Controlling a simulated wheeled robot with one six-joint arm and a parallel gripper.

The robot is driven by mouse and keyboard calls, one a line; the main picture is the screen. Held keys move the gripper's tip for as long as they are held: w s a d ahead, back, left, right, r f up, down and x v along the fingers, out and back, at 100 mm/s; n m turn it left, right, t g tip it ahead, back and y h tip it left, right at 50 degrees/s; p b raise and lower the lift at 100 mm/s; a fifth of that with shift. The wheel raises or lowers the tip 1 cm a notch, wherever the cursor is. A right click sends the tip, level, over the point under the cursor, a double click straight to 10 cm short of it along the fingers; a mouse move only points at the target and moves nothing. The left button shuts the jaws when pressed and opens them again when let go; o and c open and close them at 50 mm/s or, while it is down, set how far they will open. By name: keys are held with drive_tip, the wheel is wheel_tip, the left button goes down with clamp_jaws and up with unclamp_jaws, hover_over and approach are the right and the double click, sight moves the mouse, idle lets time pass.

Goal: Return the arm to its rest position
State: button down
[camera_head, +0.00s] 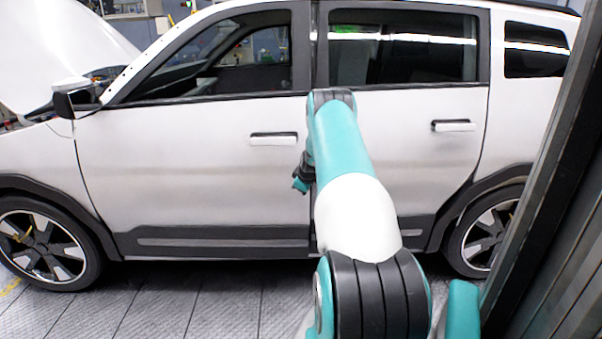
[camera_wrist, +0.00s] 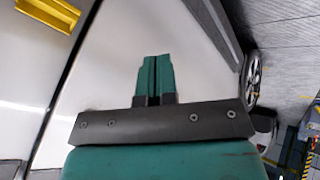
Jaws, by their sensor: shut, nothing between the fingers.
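My arm, teal and white with black joints, reaches forward from the bottom of the head view toward the side of a white car (camera_head: 210,175). My gripper (camera_head: 299,185) shows small and partly hidden beside the arm, in front of the car's front door. In the wrist view, my gripper (camera_wrist: 156,78) has its two teal fingers side by side, shut and empty. White car panels (camera_wrist: 110,60) fill much of the view behind the fingers. I cannot tell the exact gap between gripper and door.
The car's hood (camera_head: 65,45) is raised at the left. Door handles (camera_head: 273,139) stick out slightly. A dark upright frame (camera_head: 545,190) stands close at the right. Grey tiled floor (camera_head: 190,300) is clear in front of the car. A yellow part (camera_wrist: 48,12) shows in the wrist view.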

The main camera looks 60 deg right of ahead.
drive_tip(key=s+d+b+v, duration=0.1)
drive_tip(key=b+v, duration=0.1)
drive_tip(key=v, duration=0.8)
drive_tip(key=shift+s+d, duration=0.3)
drive_tip(key=shift+d, duration=0.05)
